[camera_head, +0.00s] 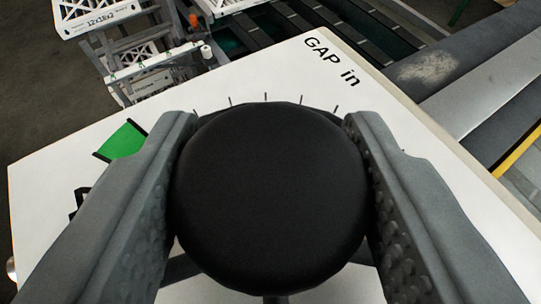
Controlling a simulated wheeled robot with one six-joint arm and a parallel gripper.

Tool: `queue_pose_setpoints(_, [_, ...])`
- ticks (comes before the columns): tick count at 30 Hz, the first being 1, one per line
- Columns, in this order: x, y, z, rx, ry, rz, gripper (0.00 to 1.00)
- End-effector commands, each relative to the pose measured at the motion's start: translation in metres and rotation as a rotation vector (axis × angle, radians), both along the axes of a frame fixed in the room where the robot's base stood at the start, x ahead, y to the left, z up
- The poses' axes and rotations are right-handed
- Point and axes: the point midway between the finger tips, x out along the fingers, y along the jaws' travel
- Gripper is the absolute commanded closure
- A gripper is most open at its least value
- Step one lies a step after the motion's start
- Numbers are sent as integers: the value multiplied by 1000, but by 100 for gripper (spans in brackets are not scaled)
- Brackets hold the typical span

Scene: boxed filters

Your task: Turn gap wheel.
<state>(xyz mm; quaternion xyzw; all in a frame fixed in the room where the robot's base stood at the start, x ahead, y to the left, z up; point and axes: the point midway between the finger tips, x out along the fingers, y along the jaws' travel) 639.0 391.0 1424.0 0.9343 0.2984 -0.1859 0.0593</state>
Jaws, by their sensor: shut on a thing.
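The gap wheel (268,195) is a round black knob in the middle of the view, on a white panel (80,170). The panel carries the printed words "GAP in" and short tick marks around the wheel's far side. My gripper (270,190) has one grey finger on each side of the wheel, shut on it with the textured inner pads against its sides. A green mark (122,141) lies on the panel left of the wheel, partly behind the left finger. Any pointer on the wheel is hidden.
White boxed filters (100,18) stand on a rack at the upper left, beyond the panel. Dark rollers or slats (290,22) run behind the panel. Grey metal beams (450,70) lie at the right, with a yellow strip (518,152). Dark floor shows at the left.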

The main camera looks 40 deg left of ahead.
Motion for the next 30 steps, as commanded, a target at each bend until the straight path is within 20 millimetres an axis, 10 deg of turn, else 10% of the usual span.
queue_pose_setpoints(30, [0,2,0,-1,-2,-637,95])
